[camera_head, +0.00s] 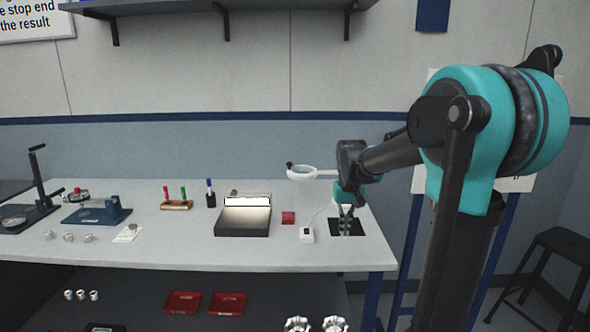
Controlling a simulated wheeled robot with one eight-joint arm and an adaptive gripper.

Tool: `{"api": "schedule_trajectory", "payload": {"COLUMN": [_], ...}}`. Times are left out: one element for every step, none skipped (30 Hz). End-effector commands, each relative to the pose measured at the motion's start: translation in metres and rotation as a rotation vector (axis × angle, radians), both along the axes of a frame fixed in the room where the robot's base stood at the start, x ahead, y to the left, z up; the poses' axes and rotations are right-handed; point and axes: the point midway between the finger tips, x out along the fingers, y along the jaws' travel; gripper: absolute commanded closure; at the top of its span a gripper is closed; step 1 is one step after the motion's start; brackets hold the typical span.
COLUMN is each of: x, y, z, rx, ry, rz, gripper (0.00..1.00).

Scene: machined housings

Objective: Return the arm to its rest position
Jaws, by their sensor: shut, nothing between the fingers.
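My arm comes in from the right of the head view, with its teal and black joints large in front. My gripper (346,222) hangs at its end, pointing down over a black square mat (365,230) near the right end of the workbench (180,250). The gripper is shut with nothing held. Small metal parts show at the fingertips, too small to tell apart from the fingers.
A ring-shaped magnifier (302,172) is close behind. A black stool (560,245) stands at right.

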Motion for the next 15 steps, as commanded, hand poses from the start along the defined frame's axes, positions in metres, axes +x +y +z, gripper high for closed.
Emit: {"api": "schedule_trajectory", "payload": {"x": [-0.005, -0.008, -0.013, -0.016, -0.02, -0.026, -0.031, -0.035, -0.042, -0.048, -0.054, -0.062, -0.07, -0.078, -0.09], "y": [-0.001, -0.002, -0.003, -0.004, -0.005, -0.007, -0.008, -0.009, -0.011, -0.012, -0.013, -0.015, -0.016, -0.018, -0.02], "z": [-0.003, -0.005, -0.008, -0.01, -0.013, -0.017, -0.02, -0.023, -0.028, -0.031, -0.036, -0.041, -0.046, -0.052, -0.06], "rx": [0.001, 0.001, 0.002, 0.002, 0.003, 0.003, 0.004, 0.004, 0.005, 0.005, 0.005, 0.006, 0.006, 0.007, 0.007], "ry": [-0.008, -0.013, -0.02, -0.027, -0.035, -0.044, -0.052, -0.06, -0.073, -0.081, -0.092, -0.107, -0.118, -0.132, -0.15], "rz": [-0.001, -0.001, -0.001, -0.001, -0.001, -0.001, -0.001, -0.001, -0.001, -0.001, -0.001, -0.001, -0.001, -0.001, -0.002], "gripper": [1.0, 1.0, 1.0, 1.0, 1.0, 1.0, 1.0, 1.0, 1.0, 1.0, 1.0, 1.0, 1.0, 1.0, 1.0]}}
